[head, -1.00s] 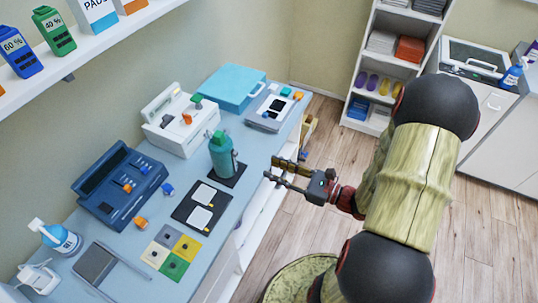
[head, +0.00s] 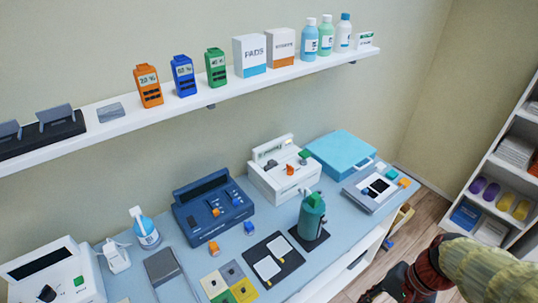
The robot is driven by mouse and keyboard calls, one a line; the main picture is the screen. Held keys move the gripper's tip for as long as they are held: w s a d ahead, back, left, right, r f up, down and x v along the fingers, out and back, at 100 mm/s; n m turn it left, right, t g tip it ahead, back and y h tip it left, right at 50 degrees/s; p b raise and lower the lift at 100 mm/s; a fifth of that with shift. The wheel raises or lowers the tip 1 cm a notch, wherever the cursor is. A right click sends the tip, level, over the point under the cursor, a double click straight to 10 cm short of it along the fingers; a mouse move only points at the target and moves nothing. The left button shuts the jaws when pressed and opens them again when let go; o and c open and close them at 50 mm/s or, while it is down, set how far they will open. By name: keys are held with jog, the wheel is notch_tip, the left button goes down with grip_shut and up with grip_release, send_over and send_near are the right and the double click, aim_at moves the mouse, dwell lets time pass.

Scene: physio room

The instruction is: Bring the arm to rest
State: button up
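My arm (head: 470,268) shows at the lower right of the head view, in olive-green sleeve with a dark red wrist. My gripper (head: 376,293) is at the bottom edge, mostly cut off by the frame. It is off the front edge of the counter, to the right of the green bottle. Its fingertips are too little in view to tell whether they are apart. Nothing is seen in it.
The blue counter (head: 330,262) holds a green bottle (head: 312,218) on a dark pad, a navy device (head: 212,212), a white device (head: 285,180) and a light-blue case (head: 340,155). A wall shelf (head: 115,120) runs above. A white rack (head: 500,185) stands right.

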jog(key=w+a+r+n+t+h, duration=0.1)
jog(key=w+a+r+n+t, duration=0.1)
jog(key=r, duration=0.6)
jog(key=w+a+r+n+t+h, duration=0.1)
jog(key=a+r+n+t+h, duration=0.1)
jog(key=r+n, duration=0.4)
notch_tip(320, 180, up, 3)
jog(key=shift+w+a+r+n+t+h, duration=0.2)
jog(key=shift+w+a+n+t+h, duration=0.15)
jog(key=shift+a+t, duration=0.5)
jog(key=shift+d, duration=0.1)
